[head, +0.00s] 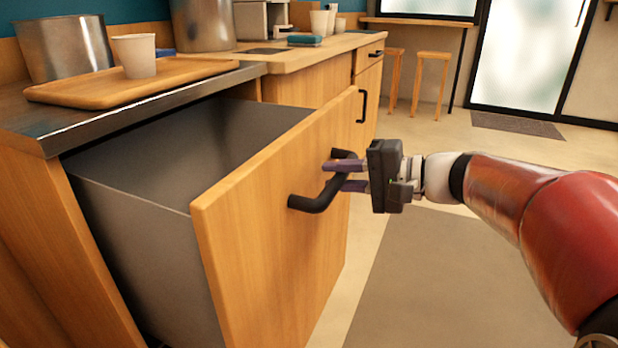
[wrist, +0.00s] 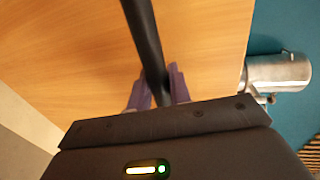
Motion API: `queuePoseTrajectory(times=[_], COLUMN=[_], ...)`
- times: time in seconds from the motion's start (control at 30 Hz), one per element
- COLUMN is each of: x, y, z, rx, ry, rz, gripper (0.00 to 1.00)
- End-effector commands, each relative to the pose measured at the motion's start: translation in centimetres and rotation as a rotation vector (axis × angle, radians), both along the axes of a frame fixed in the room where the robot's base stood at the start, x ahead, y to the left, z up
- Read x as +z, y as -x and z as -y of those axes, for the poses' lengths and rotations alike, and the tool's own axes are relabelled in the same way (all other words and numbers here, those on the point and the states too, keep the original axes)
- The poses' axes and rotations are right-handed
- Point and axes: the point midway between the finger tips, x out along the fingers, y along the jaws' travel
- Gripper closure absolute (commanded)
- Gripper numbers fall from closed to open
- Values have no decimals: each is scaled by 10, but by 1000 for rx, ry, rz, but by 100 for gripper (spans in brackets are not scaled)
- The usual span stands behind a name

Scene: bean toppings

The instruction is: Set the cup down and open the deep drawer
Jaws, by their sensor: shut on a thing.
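The deep drawer (head: 275,215) has a wooden front and grey metal sides, and it stands pulled well out from the counter. My gripper (head: 345,175) is shut on the drawer's black bar handle (head: 312,202). In the wrist view, the purple fingertips (wrist: 158,88) sit on either side of the dark handle (wrist: 143,35), against the wooden front (wrist: 75,50). A pale cup (head: 135,55) stands upright on a wooden tray (head: 100,93) on the counter, apart from my gripper. The part of the drawer interior that shows looks empty; its bottom is hidden.
A metal pot (head: 65,48) stands behind the tray and a larger metal container (head: 203,25) is further right. Beyond the drawer are more cabinets (head: 367,85). Two stools (head: 430,80) stand at the back. The floor (head: 425,285) right of the drawer is clear.

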Motion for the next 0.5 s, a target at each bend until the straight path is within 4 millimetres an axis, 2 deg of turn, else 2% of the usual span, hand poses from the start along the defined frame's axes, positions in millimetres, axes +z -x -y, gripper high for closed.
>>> queuePoseTrajectory(times=[0.2,0.5], x=[-2,-1], y=[6,6], z=[13,13], rx=[4,5], ry=[2,2], rz=[-3,-3], gripper=[100,100])
